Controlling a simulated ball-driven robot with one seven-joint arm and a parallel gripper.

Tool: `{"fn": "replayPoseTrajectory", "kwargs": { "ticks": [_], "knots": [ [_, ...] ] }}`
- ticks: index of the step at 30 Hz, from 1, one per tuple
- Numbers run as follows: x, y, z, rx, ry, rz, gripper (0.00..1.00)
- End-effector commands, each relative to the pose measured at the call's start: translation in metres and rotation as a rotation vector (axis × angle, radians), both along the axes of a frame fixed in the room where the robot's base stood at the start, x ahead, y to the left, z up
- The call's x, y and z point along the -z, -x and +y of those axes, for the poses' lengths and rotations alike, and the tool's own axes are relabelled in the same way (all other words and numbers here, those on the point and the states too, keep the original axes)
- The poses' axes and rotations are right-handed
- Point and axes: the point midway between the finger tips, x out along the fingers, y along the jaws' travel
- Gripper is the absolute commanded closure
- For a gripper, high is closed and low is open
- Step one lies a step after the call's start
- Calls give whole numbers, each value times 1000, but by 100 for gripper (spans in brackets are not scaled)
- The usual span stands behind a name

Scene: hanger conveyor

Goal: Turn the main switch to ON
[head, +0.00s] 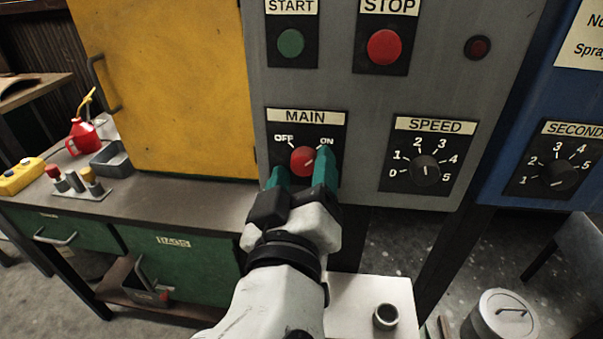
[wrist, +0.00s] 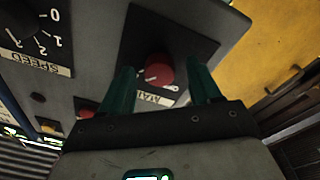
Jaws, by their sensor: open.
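The main switch (head: 303,161) is a red round knob on a black plate under a MAIN label, with OFF at upper left and ON at upper right. Its pale pointer line slants up and right, towards the ON mark. My gripper (head: 303,166) is open, with one green finger at each side of the knob in the head view. In the wrist view the red knob (wrist: 159,72) shows beyond and between the open fingers (wrist: 160,85), with gaps at both sides. I cannot tell whether a finger touches it.
A green START button (head: 290,43) and red STOP button (head: 384,47) sit above. A black SPEED dial (head: 425,170) is to the right. A yellow cabinet (head: 165,85) and a workbench (head: 190,204) stand at left.

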Motion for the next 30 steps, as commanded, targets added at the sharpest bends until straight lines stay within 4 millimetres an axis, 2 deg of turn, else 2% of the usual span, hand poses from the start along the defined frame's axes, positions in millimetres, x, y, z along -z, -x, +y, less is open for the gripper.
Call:
{"fn": "replayPoseTrajectory", "kwargs": {
  "ticks": [5,15,19,24,30],
  "knots": [
    [2,12,2,-3,0,1,38],
    [8,75,4,-5,1,2,38],
    [10,93,4,-2,1,1,38],
    [10,106,4,-1,0,1,38],
    [10,108,4,1,0,1,38]
  ]
}}
